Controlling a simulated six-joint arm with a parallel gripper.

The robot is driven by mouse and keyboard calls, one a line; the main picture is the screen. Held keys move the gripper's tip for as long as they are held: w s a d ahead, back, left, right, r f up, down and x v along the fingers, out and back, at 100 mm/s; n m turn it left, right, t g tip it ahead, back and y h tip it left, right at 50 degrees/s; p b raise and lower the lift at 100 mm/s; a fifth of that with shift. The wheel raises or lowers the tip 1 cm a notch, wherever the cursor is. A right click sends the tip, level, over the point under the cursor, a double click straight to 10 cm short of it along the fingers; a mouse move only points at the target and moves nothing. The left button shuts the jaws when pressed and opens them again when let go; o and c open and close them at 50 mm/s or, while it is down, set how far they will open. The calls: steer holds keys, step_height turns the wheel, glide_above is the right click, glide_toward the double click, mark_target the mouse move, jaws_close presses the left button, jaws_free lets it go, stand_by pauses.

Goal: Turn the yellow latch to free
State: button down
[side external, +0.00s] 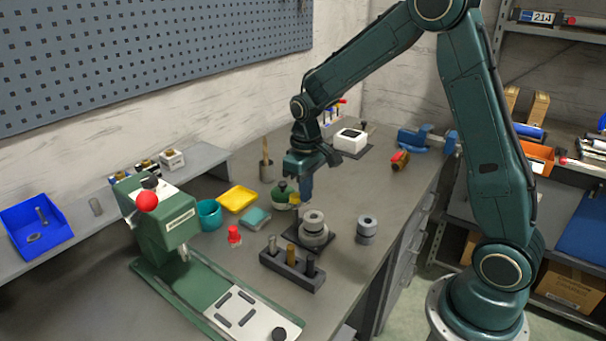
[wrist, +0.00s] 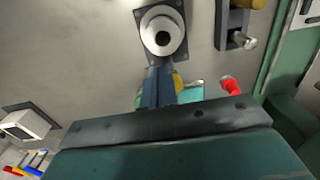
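My gripper (side external: 306,196) points down above the bench, behind the grey stepped round fixture (side external: 313,226) on its dark square plate. In the wrist view its two blue fingers (wrist: 158,72) lie side by side with no visible gap and nothing seen between them. The fixture, with a dark central hole, shows just beyond the fingertips (wrist: 163,34). A small yellow part (side external: 294,199) sits by a dark green rounded object (side external: 281,192), close to the fingers. A yellow edge (wrist: 178,81) shows partly hidden behind the fingers. I cannot tell whether either is the latch.
A peg block (side external: 291,268) and a grey stepped cylinder (side external: 367,228) stand near the fixture. A red-topped piece (side external: 234,235), teal block (side external: 256,218), yellow tray (side external: 238,198) and green press (side external: 160,225) stand left.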

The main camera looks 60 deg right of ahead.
steer(key=shift+s+d, duration=0.1)
steer(key=shift+s, duration=0.2)
steer(key=shift+r, duration=0.15)
steer(key=shift+r, duration=2.9)
steer(key=shift+w+a+r, duration=0.1)
steer(key=shift+a+r, duration=0.15)
steer(key=shift+a, duration=0.2)
steer(key=shift+a+r, duration=0.2)
steer(key=shift+a, duration=0.25)
